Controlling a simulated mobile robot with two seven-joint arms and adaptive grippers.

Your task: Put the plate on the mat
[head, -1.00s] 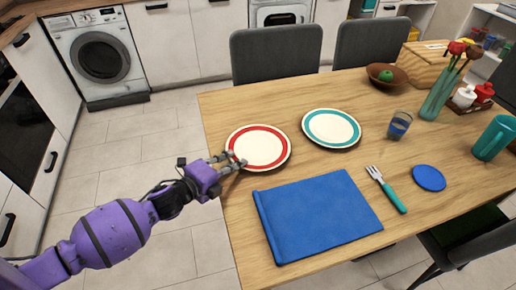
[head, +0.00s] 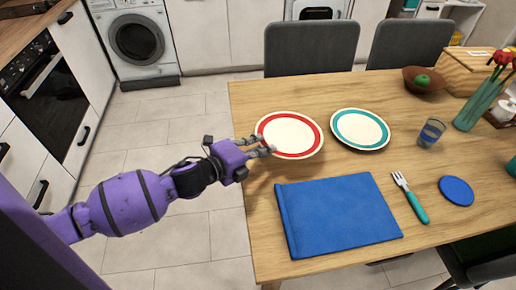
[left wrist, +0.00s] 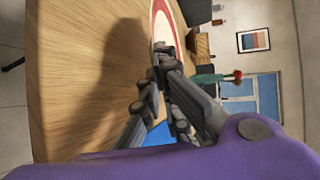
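The cream plate with a red ring (head: 289,135) lies near the table's left edge; part of it shows in the left wrist view (left wrist: 162,25). A cream plate with a teal ring (head: 360,129) lies to its right. The blue mat (head: 338,213) lies flat and empty in front of them; a patch of blue shows behind the fingers in the left wrist view. My left gripper (head: 262,148) has its fingertips at the red-ringed plate's near left rim. Whether the fingers grip the rim is unclear. My right gripper is not in view.
A fork (head: 410,197) and a blue coaster (head: 456,191) lie right of the mat. A glass (head: 431,132), a bowl with a green fruit (head: 424,80) and a flower vase (head: 480,103) stand farther right. Two grey chairs (head: 311,48) stand at the back edge.

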